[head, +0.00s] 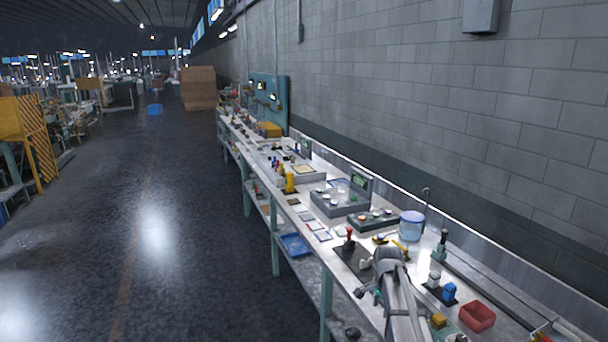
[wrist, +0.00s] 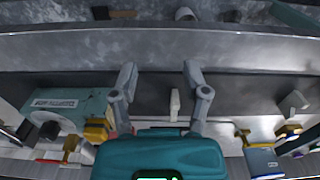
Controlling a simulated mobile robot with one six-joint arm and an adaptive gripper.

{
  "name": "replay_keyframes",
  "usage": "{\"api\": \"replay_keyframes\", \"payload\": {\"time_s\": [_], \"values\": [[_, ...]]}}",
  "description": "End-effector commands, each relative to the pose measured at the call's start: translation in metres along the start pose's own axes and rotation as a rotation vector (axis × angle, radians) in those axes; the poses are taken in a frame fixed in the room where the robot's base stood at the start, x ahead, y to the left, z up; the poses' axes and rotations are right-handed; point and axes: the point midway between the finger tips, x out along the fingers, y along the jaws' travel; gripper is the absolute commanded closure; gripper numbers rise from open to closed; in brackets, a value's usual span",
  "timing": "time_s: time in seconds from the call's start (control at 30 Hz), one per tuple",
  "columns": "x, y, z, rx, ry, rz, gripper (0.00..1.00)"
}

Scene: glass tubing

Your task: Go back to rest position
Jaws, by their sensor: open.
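My gripper shows in the wrist view (wrist: 159,74) with its two grey fingers spread apart and nothing held between them. A small white piece (wrist: 174,105) lies beyond and between the fingers on a dark strip; I cannot tell how far below it is. No glass tube is clearly seen in either view.
The aisle floor (head: 170,220) is open.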

Motion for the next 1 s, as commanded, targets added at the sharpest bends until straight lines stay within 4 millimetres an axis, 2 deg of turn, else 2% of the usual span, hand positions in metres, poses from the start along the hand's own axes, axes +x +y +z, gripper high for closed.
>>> {"api": "replay_keyframes", "payload": {"time_s": [0.03,0.2,0.4,0.6,0.77,1.0], "values": [[0.006,0.018,0.018,-0.072,0.0,0.0,0.4],[0.016,0.055,0.057,-0.34,0.0,0.0,0.4],[0.027,0.101,0.102,-0.655,0.0,0.0,0.4],[0.037,0.14,0.137,-0.934,0.0,0.0,0.4],[0.04,0.158,0.151,-1.067,0.0,0.0,0.4],[0.04,0.161,0.156,-1.117,0.0,0.001,0.4]]}}
